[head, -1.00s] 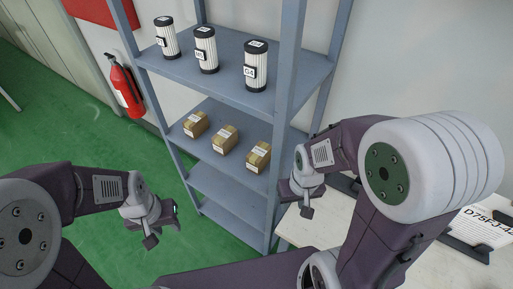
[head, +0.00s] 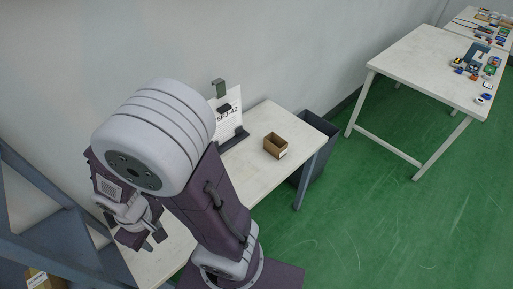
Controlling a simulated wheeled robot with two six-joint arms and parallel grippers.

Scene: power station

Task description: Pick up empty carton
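A small open-topped brown carton (head: 275,152) stands upright on the white table (head: 258,183), near its right end. No contents show inside it. My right gripper (head: 154,241) is at the lower left, beyond my bent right arm, well apart from the carton. Its fingertips look parted with nothing between them, though they are small in the picture. My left gripper is out of view.
A sign in a dark stand (head: 235,138) is left of the carton. A dark bin (head: 316,165) stands by the table's right end. Blue-grey shelving (head: 45,215) is at lower left. Another white table (head: 420,75) with small parts stands at upper right. Green floor between is clear.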

